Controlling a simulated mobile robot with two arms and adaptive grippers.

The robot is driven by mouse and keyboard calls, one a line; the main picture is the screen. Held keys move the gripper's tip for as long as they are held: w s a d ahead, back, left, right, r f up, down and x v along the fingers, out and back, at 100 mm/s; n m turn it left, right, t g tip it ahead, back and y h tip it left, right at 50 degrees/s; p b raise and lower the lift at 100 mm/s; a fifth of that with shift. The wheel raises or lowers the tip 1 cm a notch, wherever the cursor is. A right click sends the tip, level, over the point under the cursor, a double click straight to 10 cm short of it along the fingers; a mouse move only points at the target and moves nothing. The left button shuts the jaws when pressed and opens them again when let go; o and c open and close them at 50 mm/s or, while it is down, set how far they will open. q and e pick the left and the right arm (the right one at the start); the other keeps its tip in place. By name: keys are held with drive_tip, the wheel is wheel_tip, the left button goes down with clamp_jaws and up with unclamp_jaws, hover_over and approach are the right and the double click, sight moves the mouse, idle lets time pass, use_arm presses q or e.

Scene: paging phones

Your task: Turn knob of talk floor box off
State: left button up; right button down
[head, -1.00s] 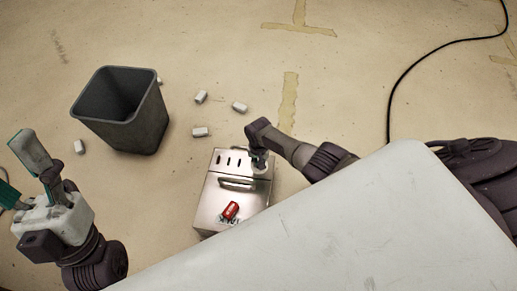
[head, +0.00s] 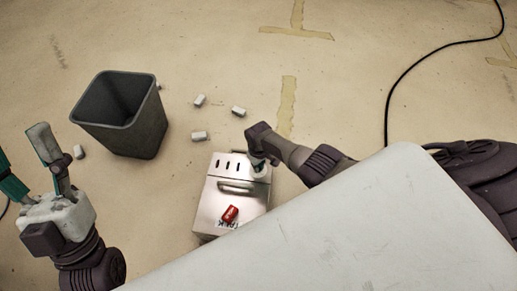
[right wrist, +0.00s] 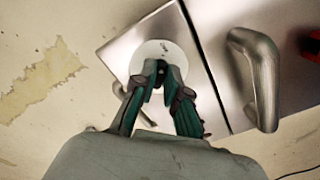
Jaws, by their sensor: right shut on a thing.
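The metal floor box (head: 215,200) stands on the floor beyond the white surface's edge. A red part (head: 229,214) sits over a label on its near end. The box's round white knob plate (right wrist: 146,50) lies under my right gripper (right wrist: 164,70). It shows in the right wrist view, with a small dark knob between the fingertips. My right gripper (head: 260,166) is shut on the knob, which the fingers partly hide; its turned position cannot be read. My left gripper (head: 24,148) is open and empty at the far left, away from the box.
A grey bin (head: 135,135) stands left of the box. Several small white blocks (head: 199,136) lie on the floor around it. A large white surface (head: 340,235) fills the lower right. A black cable (head: 400,85) runs across the floor at the right.

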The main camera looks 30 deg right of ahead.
drive_tip(key=shift+a+n, duration=0.1)
drive_tip(key=shift+n, duration=0.2)
drive_tip(key=c, duration=1.2)
unclamp_jaws()
drive_tip(key=shift+r, duration=0.15)
wheel_tip(320, 180, up, 12)
